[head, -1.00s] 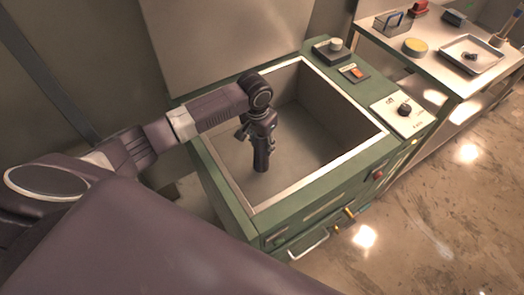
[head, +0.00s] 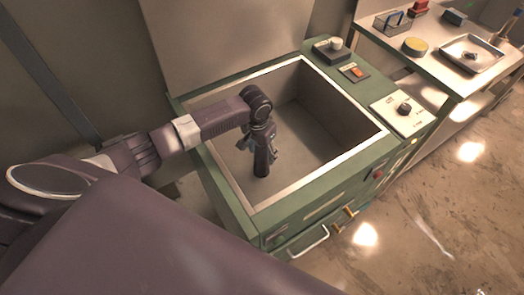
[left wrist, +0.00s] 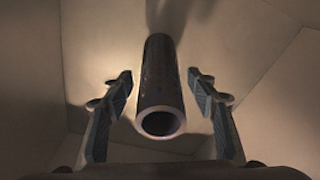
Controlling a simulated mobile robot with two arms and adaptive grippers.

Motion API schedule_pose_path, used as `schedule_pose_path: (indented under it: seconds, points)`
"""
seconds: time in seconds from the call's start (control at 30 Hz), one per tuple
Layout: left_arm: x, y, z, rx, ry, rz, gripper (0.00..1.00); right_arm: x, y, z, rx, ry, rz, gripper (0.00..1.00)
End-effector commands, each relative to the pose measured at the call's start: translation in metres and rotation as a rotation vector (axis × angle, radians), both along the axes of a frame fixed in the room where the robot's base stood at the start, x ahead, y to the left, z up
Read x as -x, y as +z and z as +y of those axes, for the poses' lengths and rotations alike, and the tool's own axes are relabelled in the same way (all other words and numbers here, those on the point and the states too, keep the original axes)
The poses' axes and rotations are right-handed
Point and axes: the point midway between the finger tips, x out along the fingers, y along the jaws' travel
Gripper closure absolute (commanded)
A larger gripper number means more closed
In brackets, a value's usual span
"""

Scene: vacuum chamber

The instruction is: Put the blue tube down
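The tube (head: 262,163) looks dark rather than clearly blue. It stands about upright inside the open vacuum chamber (head: 226,219), with its lower end at or close to the chamber floor. My left gripper (head: 261,146) reaches down into the chamber around the tube's upper part. In the left wrist view the tube (left wrist: 160,95) shows its round hollow end toward the camera. The two fingers of my left gripper (left wrist: 160,79) stand apart on either side of it, with a visible gap on each side. My right gripper is not in view.
The chamber's raised lid (head: 225,40) stands behind it. A knob panel (head: 402,112) and an orange switch (head: 355,71) sit on the green rim. A side table at right holds a metal tray (head: 472,54), a yellow round item (head: 415,46) and a wire rack (head: 393,23).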

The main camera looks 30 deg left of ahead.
Motion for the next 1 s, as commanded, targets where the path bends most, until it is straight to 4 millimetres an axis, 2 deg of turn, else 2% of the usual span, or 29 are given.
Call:
schedule_pose_path:
  seconds: [0.17, 0.27, 0.7, 0.83, 1.0]
  points:
    - [0.0, 0.002, 0.0, 0.0, 0.0, -0.001, 0.47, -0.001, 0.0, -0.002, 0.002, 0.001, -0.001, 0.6]
    - [0.0, 0.009, 0.001, 0.0, 0.0, -0.002, 0.47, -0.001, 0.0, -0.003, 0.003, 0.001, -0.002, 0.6]
    - [0.01, 0.096, 0.002, -0.001, -0.001, -0.004, 0.47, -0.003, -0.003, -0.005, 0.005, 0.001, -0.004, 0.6]
    - [0.012, 0.112, 0.001, 0.001, 0.0, -0.002, 0.47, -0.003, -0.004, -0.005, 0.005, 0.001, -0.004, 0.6]
    - [0.014, 0.121, 0.002, 0.0, 0.001, 0.0, 0.47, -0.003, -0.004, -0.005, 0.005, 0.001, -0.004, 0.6]
